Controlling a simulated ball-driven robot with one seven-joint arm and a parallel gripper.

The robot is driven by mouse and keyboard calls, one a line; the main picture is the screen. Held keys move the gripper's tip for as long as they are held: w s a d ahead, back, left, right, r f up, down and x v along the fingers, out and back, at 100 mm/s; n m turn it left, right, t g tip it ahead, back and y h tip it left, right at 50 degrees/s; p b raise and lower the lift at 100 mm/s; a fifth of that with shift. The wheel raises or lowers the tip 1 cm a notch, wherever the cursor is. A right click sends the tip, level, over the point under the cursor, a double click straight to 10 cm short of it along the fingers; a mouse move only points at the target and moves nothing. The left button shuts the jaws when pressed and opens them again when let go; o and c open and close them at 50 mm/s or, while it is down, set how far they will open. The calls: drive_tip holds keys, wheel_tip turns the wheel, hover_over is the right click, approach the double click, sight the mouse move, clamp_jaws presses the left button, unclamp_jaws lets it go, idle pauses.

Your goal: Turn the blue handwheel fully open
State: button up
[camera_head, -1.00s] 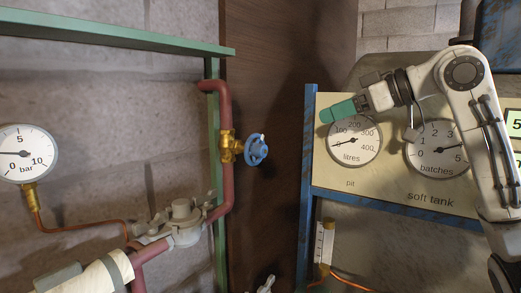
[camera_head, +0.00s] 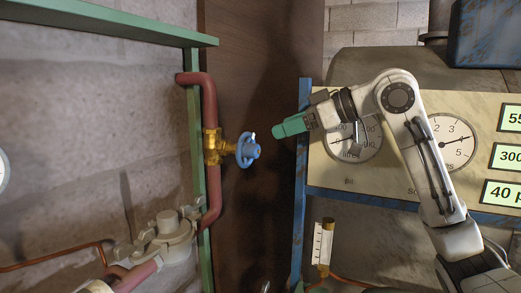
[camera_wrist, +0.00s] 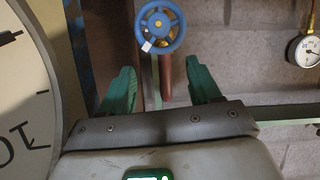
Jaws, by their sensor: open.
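The blue handwheel (camera_head: 248,150) sits on a brass valve (camera_head: 213,146) on the red vertical pipe in the head view.
A gauge panel (camera_head: 408,185) in a blue frame (camera_head: 300,190) stands behind and beside my arm. A green shelf (camera_head: 110,22) is at upper left. A grey pipe fitting (camera_head: 165,240) lies below the valve. A round pressure gauge (camera_wrist: 306,50) is at the right in the wrist view.

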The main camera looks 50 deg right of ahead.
sight(258, 152)
drive_tip(key=w+f, duration=0.2)
drive_tip(key=w+a+f+p, duration=0.1)
drive_tip(key=w+f, duration=0.1)
drive_tip(key=w+a+f+p, duration=0.1)
drive_tip(key=w+f, duration=0.1)
drive_tip(key=shift+w+f, duration=0.25)
drive_tip(key=c, duration=1)
drive_tip(key=shift+c, duration=0.2)
drive_tip(key=shift+b, duration=0.35)
